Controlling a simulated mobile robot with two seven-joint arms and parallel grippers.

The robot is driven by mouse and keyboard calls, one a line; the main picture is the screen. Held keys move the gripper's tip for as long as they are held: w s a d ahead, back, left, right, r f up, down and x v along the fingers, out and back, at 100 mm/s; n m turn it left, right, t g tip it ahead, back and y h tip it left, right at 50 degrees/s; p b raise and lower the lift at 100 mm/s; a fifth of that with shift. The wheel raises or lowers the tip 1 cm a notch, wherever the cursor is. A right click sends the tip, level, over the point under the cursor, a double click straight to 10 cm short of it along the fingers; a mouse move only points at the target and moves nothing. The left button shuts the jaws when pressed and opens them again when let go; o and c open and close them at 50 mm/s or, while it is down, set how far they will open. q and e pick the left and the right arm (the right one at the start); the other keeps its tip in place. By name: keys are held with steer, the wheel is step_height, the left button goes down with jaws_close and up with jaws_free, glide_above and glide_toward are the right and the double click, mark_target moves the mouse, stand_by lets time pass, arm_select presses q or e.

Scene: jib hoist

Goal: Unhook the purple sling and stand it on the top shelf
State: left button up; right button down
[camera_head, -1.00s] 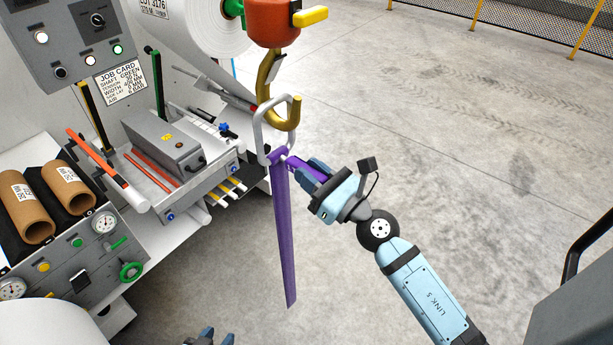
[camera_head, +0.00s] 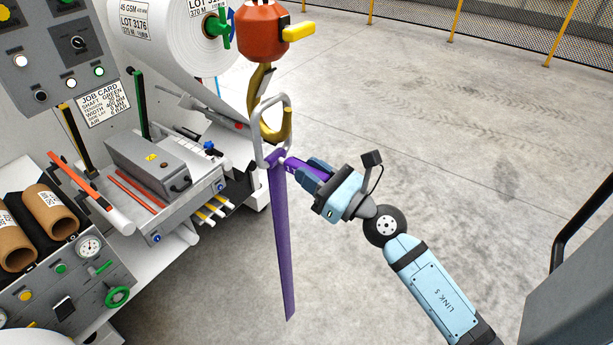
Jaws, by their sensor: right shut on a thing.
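The purple sling (camera_head: 281,240) hangs straight down beneath a grey metal link (camera_head: 257,135). The link is at the yellow hook (camera_head: 286,125) under the orange hoist block (camera_head: 263,34); whether the hook still bears it I cannot tell. My right gripper (camera_head: 305,171) comes from the right and is shut on a purple grip part at the sling's top, just below the link. My left gripper is not in view. I cannot make out the top shelf.
A machine with a large white roll (camera_head: 180,40), a grey control panel (camera_head: 55,50) and a grey box (camera_head: 150,165) stands at left. Two brown cores (camera_head: 50,215) lie at lower left. The concrete floor (camera_head: 430,120) at right is clear, up to a yellow-posted mesh fence (camera_head: 455,20).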

steer(key=shift+r, duration=0.2)
steer(key=d, duration=0.1)
steer(key=r, duration=0.1)
steer(key=d, duration=0.1)
steer(key=shift+w+d+r, duration=0.2)
steer(key=shift+w+d, duration=0.1)
steer(key=shift+s+d, duration=0.1)
steer(key=shift+d, duration=0.05)
steer(key=shift+s+d+r, duration=0.1)
steer(key=shift+s+d, duration=0.35)
steer(key=shift+d, duration=0.3)
steer(key=shift+s+d+f, duration=0.1)
steer(key=shift+s+d, duration=0.4)
steer(key=shift+d, duration=0.25)
steer(key=shift+s+d+r, duration=0.1)
steer(key=shift+s+d, duration=0.35)
steer(key=shift+d, duration=0.3)
steer(key=shift+d+b, duration=0.15)
steer(key=shift+b, duration=0.2)
